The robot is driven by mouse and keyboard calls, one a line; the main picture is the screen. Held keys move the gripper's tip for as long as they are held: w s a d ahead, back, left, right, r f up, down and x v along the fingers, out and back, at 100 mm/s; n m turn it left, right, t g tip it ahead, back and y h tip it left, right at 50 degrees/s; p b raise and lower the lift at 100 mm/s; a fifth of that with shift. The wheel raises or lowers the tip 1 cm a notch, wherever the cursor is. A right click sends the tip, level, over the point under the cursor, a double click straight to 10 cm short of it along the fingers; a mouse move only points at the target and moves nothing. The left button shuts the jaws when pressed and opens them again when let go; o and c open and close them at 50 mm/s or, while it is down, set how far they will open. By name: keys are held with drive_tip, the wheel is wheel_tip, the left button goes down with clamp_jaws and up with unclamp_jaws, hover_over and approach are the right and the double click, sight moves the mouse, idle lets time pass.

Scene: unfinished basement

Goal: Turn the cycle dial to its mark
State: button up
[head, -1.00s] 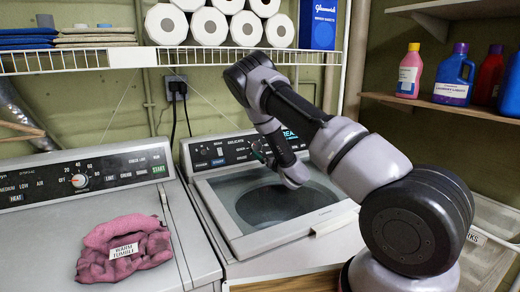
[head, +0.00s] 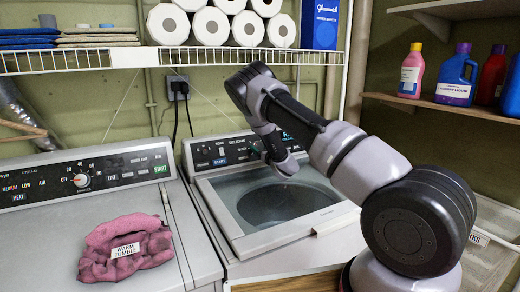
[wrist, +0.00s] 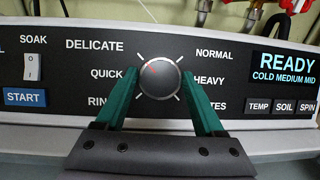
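The cycle dial (wrist: 158,79) is a round grey knob on the washer's black control panel, with a red pointer line aimed up and left, toward the tick beside DELICATE. Tick marks surround it, with labels including DELICATE, QUICK, NORMAL and HEAVY. In the wrist view my gripper (wrist: 160,76) has its two green fingers on either side of the dial, with the tips level with it. The left fingertip looks very close to the dial's edge; whether either finger touches is unclear. In the head view my gripper (head: 264,150) is at the washer panel and largely hides the dial.
The panel's READY display (wrist: 286,66) and START button (wrist: 25,97) flank the dial. The washer's glass lid (head: 282,204) is below my arm. A dryer (head: 60,215) with a pink cloth (head: 126,247) stands left. A wire shelf (head: 110,62) hangs above.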

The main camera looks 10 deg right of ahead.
drive_tip(key=shift+c, duration=0.6)
